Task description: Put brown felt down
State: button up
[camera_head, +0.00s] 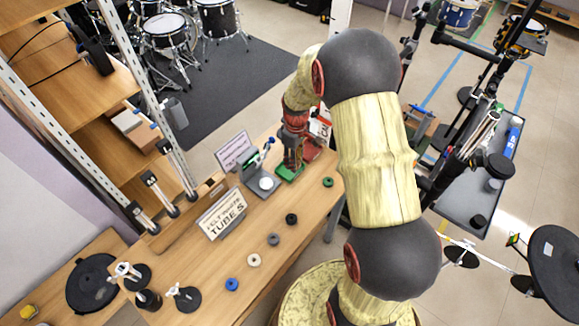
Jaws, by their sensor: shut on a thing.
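My gripper (292,160) is at the far end of the wooden table, low over a small green base or pad (288,173). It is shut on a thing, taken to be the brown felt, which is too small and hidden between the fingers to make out. No brown felt shows loose on the table (258,297). A row of small felt rings lies along the table: blue (231,284), cream (254,260), grey (273,239), black (292,219) and green (328,182).
Black-based stands (186,298) are at front left. Clear wood lies around the rings.

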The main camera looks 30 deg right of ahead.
jog(key=w+f, duration=0.1)
jog(key=f, duration=0.1)
jog(key=w+f, duration=0.1)
jog(key=w, duration=0.1)
jog(key=w+f+b, duration=0.1)
jog(key=f, duration=0.1)
jog(key=shift+w+d+f, duration=0.3)
jog(key=shift+w+f, duration=0.05)
jog(key=shift+w+f+b, duration=0.15)
jog(key=shift+f+b, duration=0.45)
jog(key=shift+f, duration=1.05)
jog(key=shift+f, duration=0.2)
jog(key=o, duration=0.5)
jog(key=shift+r, duration=0.1)
